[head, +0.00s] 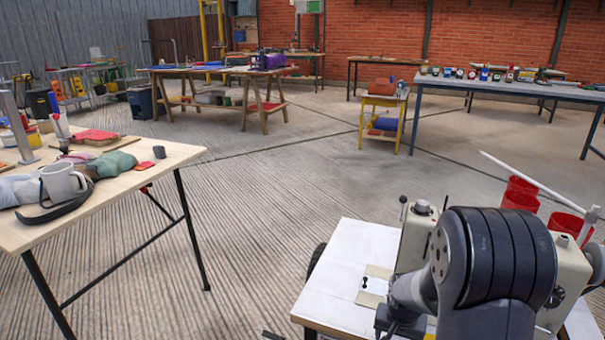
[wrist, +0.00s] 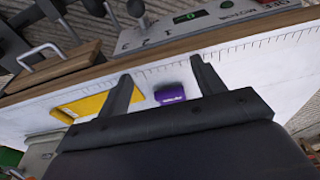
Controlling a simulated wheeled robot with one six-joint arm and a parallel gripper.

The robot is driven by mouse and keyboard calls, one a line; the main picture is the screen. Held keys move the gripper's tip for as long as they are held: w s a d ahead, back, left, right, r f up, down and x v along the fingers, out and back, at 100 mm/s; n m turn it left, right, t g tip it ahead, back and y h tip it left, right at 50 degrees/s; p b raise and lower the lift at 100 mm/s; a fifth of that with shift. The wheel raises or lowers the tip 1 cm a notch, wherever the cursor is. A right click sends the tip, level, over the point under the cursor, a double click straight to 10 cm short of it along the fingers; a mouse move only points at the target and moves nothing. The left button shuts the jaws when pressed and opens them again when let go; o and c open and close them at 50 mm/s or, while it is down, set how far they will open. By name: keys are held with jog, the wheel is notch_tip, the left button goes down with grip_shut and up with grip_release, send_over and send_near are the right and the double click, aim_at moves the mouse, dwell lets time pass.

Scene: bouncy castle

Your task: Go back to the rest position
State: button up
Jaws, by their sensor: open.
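My gripper (wrist: 165,90) shows in the wrist view with its two dark fingers spread wide. It is open, with nothing held between the fingers. Below it is a white work surface with a ruler scale along one edge. A small purple object (wrist: 170,93) lies on that surface and shows in the gap between the fingers. A yellow piece (wrist: 85,106) lies to the left, partly behind the left finger. In the head view, my dark arm stands at the lower right in front of a sewing machine (head: 413,235), and the gripper's fingers are hidden there.
The white sewing table (head: 350,265) is at the lower right, with red cylinders (head: 520,195) behind it. A wooden table (head: 130,165) with a mug (head: 62,183) and cloths stands at the left. Bare concrete floor (head: 290,180) lies between them. More workbenches stand farther back.

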notch_tip(320, 180, up, 6)
jog(key=s+a+p, duration=0.1)
jog(key=s+p, duration=0.1)
jog(key=p, duration=0.2)
jog(key=w+n, duration=0.1)
jog(key=n, duration=0.1)
jog(key=w+a+n+b, duration=0.1)
jog(key=n, duration=0.1)
jog(key=w+f+n+y, duration=0.1)
jog(key=shift+w+a+n+b, duration=0.3)
jog(key=shift+w+n+b, duration=0.05)
jog(key=shift+n, duration=0.05)
jog(key=shift+w+a+n+y+b, duration=0.15)
jog(key=shift+w+a+n, duration=0.2)
jog(key=shift+n, duration=0.35)
jog(key=shift+w+a+n+y+b, duration=0.15)
jog(key=shift+w+n, duration=0.3)
jog(key=shift+n, duration=0.25)
